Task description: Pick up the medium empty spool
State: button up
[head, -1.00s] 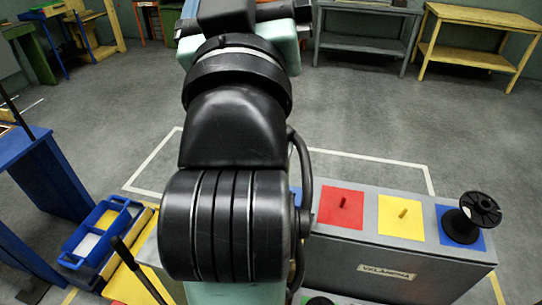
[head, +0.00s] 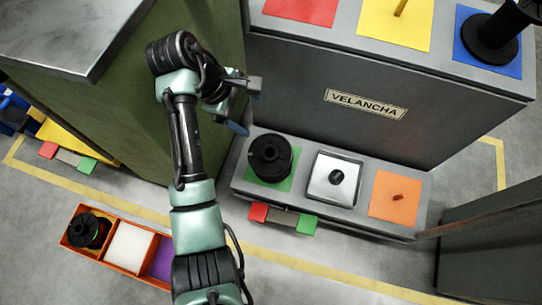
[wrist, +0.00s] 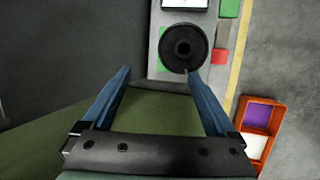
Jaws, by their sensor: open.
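A black empty spool (head: 270,158) stands on the green square of the low grey shelf. It also shows in the wrist view (wrist: 184,47), beyond my right fingertip and apart from it. A taller black spool (head: 492,38) stands on the blue square of the upper deck, cut by the picture edge. A small dark piece (head: 336,177) sits at the middle of the white square. Which spool is the medium one I cannot tell for sure. My gripper (wrist: 158,74) has its blue fingers spread wide with nothing between them. In the head view it hangs left of and above the low spool.
A green cabinet (head: 125,110) with a grey top stands close to my arm. An orange bin (head: 118,268) with a dark spool (head: 86,231) lies on the floor. A dark grey block (head: 490,235) stands right.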

jog(key=n+g+b, duration=0.1)
jog(key=g+b, duration=0.1)
send_near(266, 150)
jog(key=s+d+f+b, duration=0.1)
jog(key=d+f+b, duration=0.1)
jog(key=b, duration=0.1)
jog(key=shift+s+f, duration=0.2)
jog(key=shift+f, duration=0.05)
jog(key=shift+d+f+b, duration=0.25)
jog(key=shift+f+b, duration=0.1)
jog(key=shift+f, duration=0.05)
jog(key=b+x, duration=0.4)
jog(key=shift+w+a+f, duration=0.15)
jog(key=shift+w+f, duration=0.05)
jog(key=shift+w, duration=0.05)
jog(key=shift+d+f, duration=0.25)
jog(key=shift+f, duration=0.1)
jog(key=shift+r, duration=0.1)
jog(key=shift+c, duration=0.4)
grip_shut()
jog(key=shift+w+r, duration=0.1)
